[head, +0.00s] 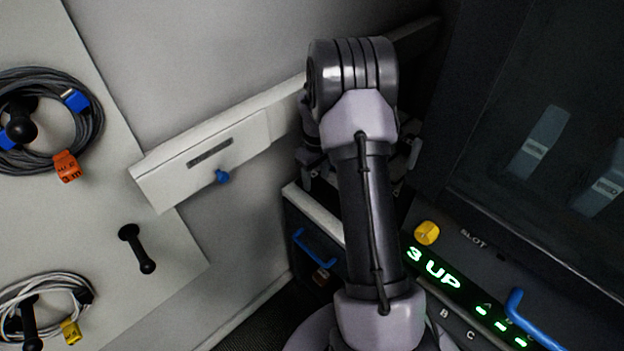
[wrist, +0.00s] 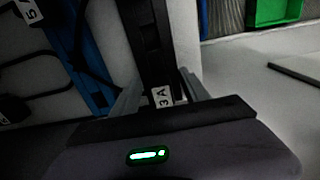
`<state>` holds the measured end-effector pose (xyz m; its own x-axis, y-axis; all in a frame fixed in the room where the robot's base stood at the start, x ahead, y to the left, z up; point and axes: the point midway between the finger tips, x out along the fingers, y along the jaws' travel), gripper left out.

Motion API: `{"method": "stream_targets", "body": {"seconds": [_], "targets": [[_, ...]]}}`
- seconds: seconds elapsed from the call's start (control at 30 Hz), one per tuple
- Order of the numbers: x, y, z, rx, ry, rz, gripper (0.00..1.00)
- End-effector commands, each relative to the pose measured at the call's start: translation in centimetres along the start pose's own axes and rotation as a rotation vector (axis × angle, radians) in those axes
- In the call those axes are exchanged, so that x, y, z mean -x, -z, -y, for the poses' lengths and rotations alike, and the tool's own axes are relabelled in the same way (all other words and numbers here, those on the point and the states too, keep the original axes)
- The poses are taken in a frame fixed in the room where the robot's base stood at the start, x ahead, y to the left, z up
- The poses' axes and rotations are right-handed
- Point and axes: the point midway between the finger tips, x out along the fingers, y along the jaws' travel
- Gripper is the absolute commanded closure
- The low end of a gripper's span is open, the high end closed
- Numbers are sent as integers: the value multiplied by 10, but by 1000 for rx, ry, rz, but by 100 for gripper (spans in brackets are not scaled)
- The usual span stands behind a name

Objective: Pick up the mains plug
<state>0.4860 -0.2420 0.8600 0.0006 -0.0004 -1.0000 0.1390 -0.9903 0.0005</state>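In the wrist view, a black piece (wrist: 148,45) with a white "3 A" label stands between the two grey fingers of my gripper (wrist: 158,95). It may be the mains plug, but its full shape is hidden by the dark gripper body below. The fingers lie close on both sides of it; I cannot tell whether they touch it. Another black piece (wrist: 14,108) with a white label lies at the left.
The wrist view shows a blue strip (wrist: 88,60) at left and a green tray (wrist: 275,12) at upper right. In the head view, coiled cables (head: 88,110) hang on a white board at left. A panel (head: 432,270) reading "3 UP" and a blue handle (head: 530,318) are at right.

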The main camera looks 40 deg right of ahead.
Motion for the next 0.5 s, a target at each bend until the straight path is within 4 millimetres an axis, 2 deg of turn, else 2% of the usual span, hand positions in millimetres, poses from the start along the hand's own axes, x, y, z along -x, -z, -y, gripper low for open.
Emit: {"method": "stream_targets", "body": {"seconds": [0.03, 0.2, 0.27, 0.5], "targets": [[0, 0, 0, 0, 0, 0, 57], [0, 0, 0, 0, 0, 0, 91], [0, 0, 0, 0, 0, 0, 100], [1, 0, 0, 0, 0, 0, 100]]}}
